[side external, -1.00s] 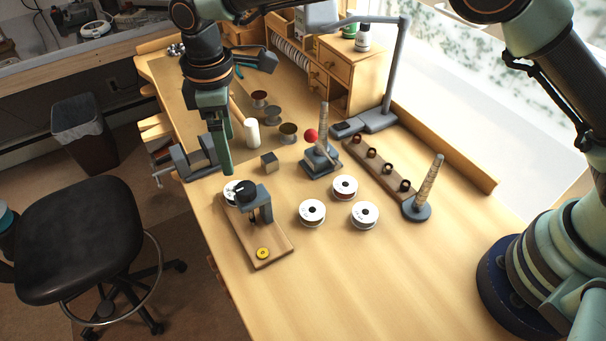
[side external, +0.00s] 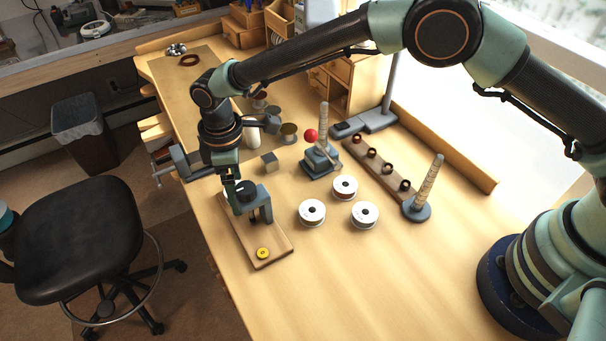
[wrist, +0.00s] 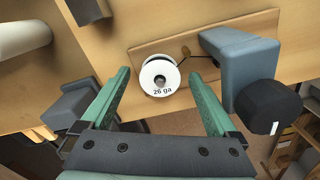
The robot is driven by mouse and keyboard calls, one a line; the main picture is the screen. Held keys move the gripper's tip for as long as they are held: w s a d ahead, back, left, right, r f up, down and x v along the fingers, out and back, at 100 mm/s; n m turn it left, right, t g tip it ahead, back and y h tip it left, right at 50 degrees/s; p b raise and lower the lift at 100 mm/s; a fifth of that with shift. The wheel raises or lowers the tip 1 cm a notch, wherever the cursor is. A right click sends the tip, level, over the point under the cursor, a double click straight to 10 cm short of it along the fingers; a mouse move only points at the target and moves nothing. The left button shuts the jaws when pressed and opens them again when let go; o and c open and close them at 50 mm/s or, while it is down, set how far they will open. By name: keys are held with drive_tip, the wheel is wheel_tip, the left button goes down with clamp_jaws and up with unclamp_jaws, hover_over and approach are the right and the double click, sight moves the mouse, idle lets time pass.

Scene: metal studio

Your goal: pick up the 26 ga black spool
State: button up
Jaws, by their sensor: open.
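A spool with a white face, a dark centre and the printed label "26 ga" (wrist: 160,77) shows in the wrist view, between the two green fingers of my gripper (wrist: 159,72). The fingers are open and stand apart from it on both sides. The spool is over a wooden board (wrist: 140,50), beside a grey fixture with a black knob (wrist: 240,80). In the side view my gripper (side external: 236,205) points down at the left end of the board (side external: 272,248) and largely hides the spool. How far the fingertips reach down beside it is unclear.
Several white-faced spools, one of them the near one (side external: 312,212), stand right of the board. A yellow disc (side external: 263,253) lies on the board's near end. A small grey cube (side external: 269,162) and a stand with a red ball (side external: 310,135) are behind. The front right tabletop is clear.

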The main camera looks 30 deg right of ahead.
drive_tip(key=shift+c, duration=0.3)
drive_tip(key=c, duration=1.4)
